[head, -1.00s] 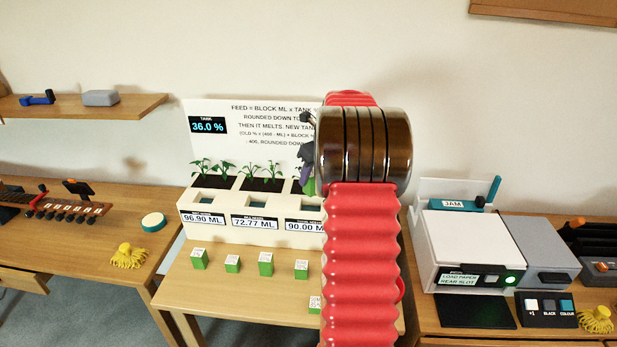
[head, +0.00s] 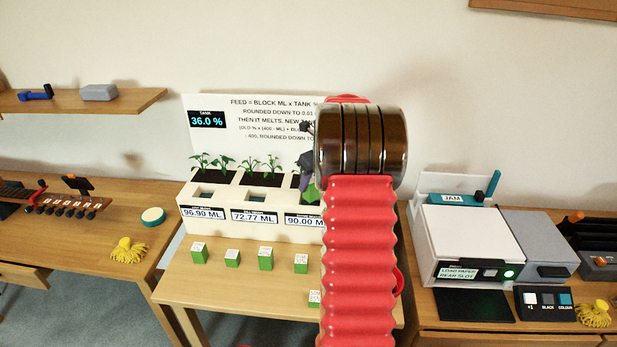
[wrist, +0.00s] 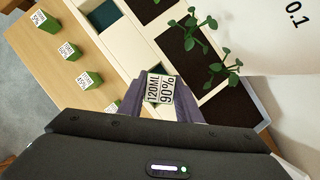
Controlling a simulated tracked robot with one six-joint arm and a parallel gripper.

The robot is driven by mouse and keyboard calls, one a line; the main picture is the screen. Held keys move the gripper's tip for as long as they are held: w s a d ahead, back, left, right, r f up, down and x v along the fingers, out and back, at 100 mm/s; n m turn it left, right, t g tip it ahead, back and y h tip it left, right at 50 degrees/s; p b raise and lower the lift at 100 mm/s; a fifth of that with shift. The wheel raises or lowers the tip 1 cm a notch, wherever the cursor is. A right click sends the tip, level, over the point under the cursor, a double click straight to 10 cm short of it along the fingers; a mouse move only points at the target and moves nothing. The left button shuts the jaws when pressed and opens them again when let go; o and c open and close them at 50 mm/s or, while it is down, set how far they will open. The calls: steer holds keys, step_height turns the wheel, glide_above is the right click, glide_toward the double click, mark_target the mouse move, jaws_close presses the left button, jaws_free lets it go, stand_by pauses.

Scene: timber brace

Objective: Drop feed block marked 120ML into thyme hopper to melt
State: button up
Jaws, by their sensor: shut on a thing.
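My gripper (wrist: 158,102) is shut on the feed block (wrist: 160,88), whose white label reads 120ML 90% in the wrist view. The block is held up above the white planter (wrist: 128,58). In the head view my gripper (head: 306,172) is mostly hidden behind my red arm, near the planter's right-hand section. The planter (head: 240,233) has several plants, openings in front of them, and plates reading 96.90 ML, 72.77 ML and 90.00 ML. The names above these figures are too small to read surely. The tank display (head: 207,120) reads 36.0 %.
Several green blocks with white labels (head: 232,258) stand on the table (head: 215,285) in front of the planter. A board (head: 262,135) with the feed rule stands behind it. A printer (head: 475,245) stands on the right desk. A yellow tassel (head: 128,251) lies on the left desk.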

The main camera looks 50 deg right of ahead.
steer(key=shift+f, duration=1.75)
steer(key=o, duration=1.2)
steer(key=v, duration=1.3)
steer(key=shift+s+r, duration=0.15)
steer(key=shift+r, duration=0.2)
steer(key=shift+a, duration=0.1)
